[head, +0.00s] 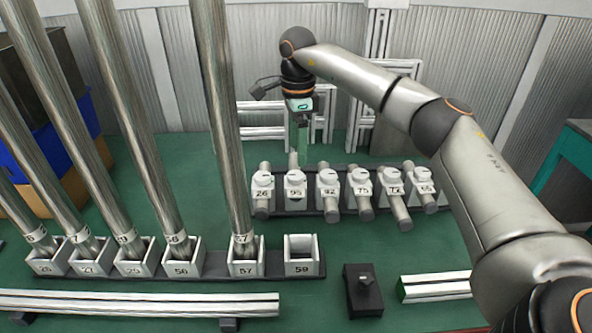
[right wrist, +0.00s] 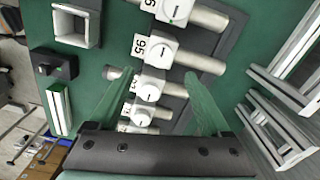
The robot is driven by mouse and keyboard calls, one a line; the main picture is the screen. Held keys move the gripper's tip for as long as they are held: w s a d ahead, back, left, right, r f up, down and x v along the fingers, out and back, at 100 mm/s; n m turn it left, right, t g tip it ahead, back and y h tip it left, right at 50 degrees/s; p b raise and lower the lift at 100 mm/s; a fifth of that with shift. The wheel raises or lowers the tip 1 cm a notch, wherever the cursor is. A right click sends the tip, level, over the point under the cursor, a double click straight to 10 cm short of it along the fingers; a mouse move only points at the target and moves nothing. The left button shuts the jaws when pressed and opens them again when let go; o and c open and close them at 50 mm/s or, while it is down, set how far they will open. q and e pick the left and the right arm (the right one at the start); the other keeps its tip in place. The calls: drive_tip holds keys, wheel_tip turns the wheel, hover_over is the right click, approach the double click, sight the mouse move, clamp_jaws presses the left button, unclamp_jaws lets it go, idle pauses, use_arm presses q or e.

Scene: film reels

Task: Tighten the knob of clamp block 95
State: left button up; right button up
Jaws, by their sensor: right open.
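Clamp block 95 (head: 296,191) is a white block with a round knob (head: 295,176) on top, second from the left in a row of numbered clamp blocks. In the right wrist view, its label and knob (right wrist: 164,46) show just beyond my fingertips, and a metal rod runs out of it to the right. My right gripper (head: 300,150) points down above and behind block 95, with its green fingers partly hiding the area behind it. My left gripper is not in view.
Tall steel rods stand in numbered sockets at left; socket 59 (head: 300,268) is empty. A black box (head: 363,290) with a knob lies in front. White frames (head: 262,125) stand behind.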

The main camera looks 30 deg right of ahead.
sight(297, 175)
wheel_tip(297, 175, down, 7)
drive_tip(key=shift+r+b, duration=0.1)
drive_tip(key=shift+b, duration=0.3)
clamp_jaws()
idle(0.5)
